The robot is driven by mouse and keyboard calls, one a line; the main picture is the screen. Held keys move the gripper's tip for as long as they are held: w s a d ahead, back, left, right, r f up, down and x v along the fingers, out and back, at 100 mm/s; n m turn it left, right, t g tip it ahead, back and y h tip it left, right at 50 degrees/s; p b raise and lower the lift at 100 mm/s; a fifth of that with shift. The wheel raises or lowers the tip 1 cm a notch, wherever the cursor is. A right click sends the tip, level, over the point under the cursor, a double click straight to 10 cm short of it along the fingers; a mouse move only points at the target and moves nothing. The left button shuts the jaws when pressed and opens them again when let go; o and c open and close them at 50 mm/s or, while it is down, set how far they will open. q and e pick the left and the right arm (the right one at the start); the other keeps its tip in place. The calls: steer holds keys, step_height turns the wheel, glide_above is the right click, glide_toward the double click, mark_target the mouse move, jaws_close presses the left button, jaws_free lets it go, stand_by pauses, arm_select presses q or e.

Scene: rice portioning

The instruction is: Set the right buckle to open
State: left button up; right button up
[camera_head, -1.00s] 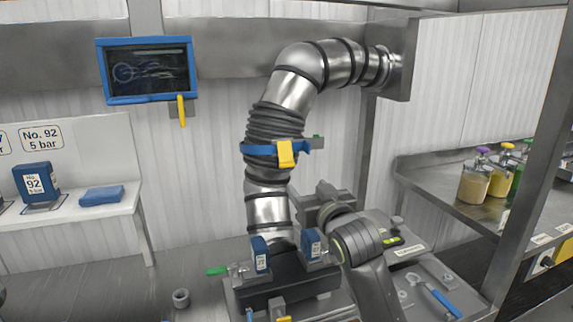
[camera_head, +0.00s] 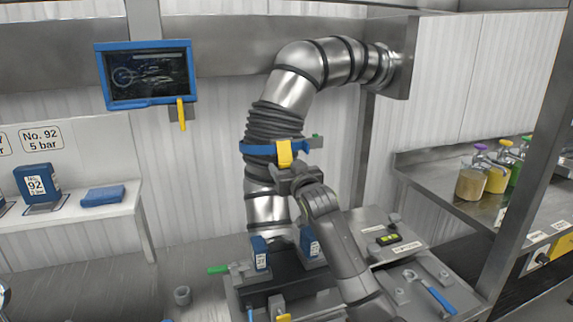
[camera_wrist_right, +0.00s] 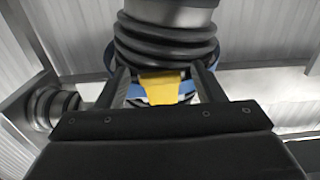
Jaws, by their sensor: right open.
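A blue band (camera_head: 257,149) wraps around the ribbed grey duct in the middle of the head view. A yellow buckle (camera_head: 284,152) hangs on the front of the band. My right gripper (camera_head: 293,174) is open just below the buckle, its fingers pointing up at the duct. In the right wrist view the yellow buckle (camera_wrist_right: 160,88) shows between the two spread fingers. I cannot tell whether either finger touches it. My left gripper is not in view.
Below the duct stand two blue cartridges, one on the left (camera_head: 260,252) and one on the right (camera_head: 310,243), on a dark block. A screen with a blue frame (camera_head: 103,76) hangs on the wall. A steel shelf (camera_head: 432,178) with jars is on the right.

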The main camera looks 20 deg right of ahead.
steer(key=shift+w, duration=0.65)
jaws_close()
